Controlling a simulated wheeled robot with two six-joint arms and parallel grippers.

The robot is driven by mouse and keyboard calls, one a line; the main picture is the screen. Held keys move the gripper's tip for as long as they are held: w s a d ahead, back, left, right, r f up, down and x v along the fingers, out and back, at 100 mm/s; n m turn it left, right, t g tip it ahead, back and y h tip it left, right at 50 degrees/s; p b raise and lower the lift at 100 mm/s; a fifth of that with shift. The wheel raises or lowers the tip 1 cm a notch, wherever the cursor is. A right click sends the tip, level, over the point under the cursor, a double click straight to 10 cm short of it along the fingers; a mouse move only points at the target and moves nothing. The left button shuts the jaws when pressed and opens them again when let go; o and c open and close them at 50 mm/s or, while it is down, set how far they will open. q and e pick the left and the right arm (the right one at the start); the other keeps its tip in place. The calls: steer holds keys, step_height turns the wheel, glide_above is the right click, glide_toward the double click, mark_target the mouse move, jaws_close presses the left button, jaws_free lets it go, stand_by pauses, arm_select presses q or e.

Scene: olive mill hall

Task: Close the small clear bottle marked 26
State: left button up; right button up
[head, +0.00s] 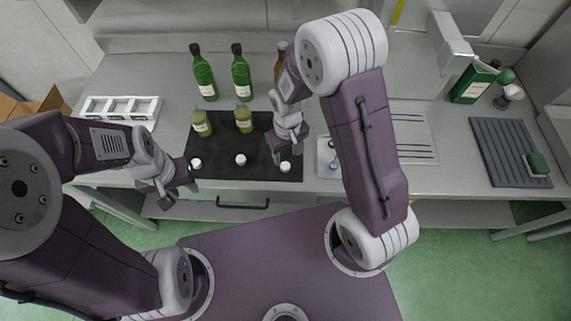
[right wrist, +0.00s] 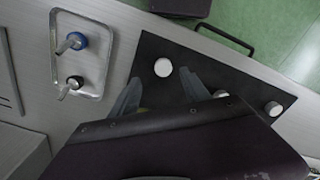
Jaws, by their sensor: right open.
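Two small clear bottles of yellow-green oil, the left one (head: 202,125) and the right one (head: 244,121), stand on the black mat (head: 222,172). The number 26 cannot be read on either. Three white caps lie along the mat's front: left (head: 196,164), middle (head: 240,160) and right (head: 285,167). My right gripper (head: 284,156) is open above the mat's right part, close to the right cap. In the right wrist view a white cap (right wrist: 163,67) lies near its spread fingers (right wrist: 160,95). My arm hides much there. My left gripper (head: 180,192) looks open and empty at the mat's front left.
Green bottles (head: 204,80) and a brown bottle (head: 280,62) stand behind the mat. A white rack (head: 120,107) is at left. A metal tray (right wrist: 92,92) with two small stoppers lies right of the mat. A dark ribbed mat (head: 505,150) is far right.

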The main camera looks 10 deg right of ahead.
mark_target(285, 166)
steer(key=shift+s+a+f, duration=0.15)
steer(key=shift+f, duration=0.15)
steer(key=shift+f, duration=0.25)
step_height(285, 166, down, 5)
steer(key=shift+a+r+p, duration=0.1)
steer(key=shift+a+p, duration=0.05)
steer(key=shift+p, duration=0.35)
jaws_close()
